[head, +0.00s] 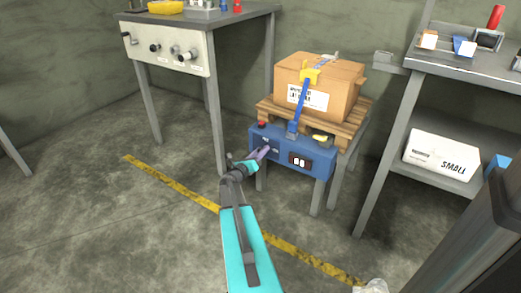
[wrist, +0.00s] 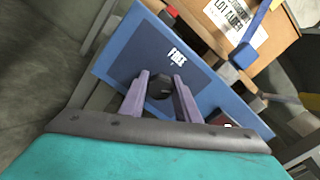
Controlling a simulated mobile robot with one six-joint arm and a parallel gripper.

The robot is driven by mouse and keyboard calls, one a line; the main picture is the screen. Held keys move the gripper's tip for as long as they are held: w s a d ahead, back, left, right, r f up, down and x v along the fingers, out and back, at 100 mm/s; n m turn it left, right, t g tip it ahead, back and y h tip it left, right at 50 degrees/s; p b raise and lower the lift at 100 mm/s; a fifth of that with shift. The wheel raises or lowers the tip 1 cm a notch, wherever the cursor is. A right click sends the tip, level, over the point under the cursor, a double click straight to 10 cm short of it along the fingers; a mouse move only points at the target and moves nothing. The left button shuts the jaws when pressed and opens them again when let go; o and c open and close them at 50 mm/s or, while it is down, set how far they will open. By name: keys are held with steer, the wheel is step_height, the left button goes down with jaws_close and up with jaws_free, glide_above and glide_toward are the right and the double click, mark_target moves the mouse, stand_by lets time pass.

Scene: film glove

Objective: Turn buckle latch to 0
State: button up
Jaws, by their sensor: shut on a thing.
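My gripper (head: 262,153) reaches the front of a blue bench unit (head: 318,163). In the wrist view its two purple fingers (wrist: 161,84) are shut on a small dark knob (wrist: 160,89) on the unit's dark blue panel (wrist: 199,78). My fingers hide the knob in the head view. A yellow buckle (head: 311,77) sits on the blue strap (head: 302,100) over a cardboard box (head: 339,89). I cannot tell which part is the buckle latch, and no 0 mark is readable.
The unit also has a red button (head: 262,125) and a dark display (head: 299,160). The box stands on a wooden pallet (head: 349,123). A grey table (head: 205,18) is at the left and a shelf rack (head: 463,72) at the right. Floor is clear left of my arm.

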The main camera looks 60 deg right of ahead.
steer(key=n+p, duration=0.2)
steer(key=n, duration=0.1)
steer(key=n+p, duration=0.2)
steer(key=n, duration=0.1)
steer(key=shift+d+r+p, duration=0.1)
steer(key=shift+r+p, duration=0.1)
steer(key=shift+p, duration=0.15)
steer(key=n+p, duration=0.2)
steer(key=n, duration=0.1)
steer(key=shift+n, duration=0.4)
steer(key=shift+f+n+p, duration=0.15)
steer(key=shift+n+p, duration=0.7)
steer(key=shift+n, duration=0.05)
steer(key=o, duration=1.1)
steer(key=shift+f, duration=0.1)
steer(key=shift+c, duration=0.2)
steer(key=a+p, duration=0.2)
steer(key=a, duration=1.2)
steer(key=shift+w, duration=0.15)
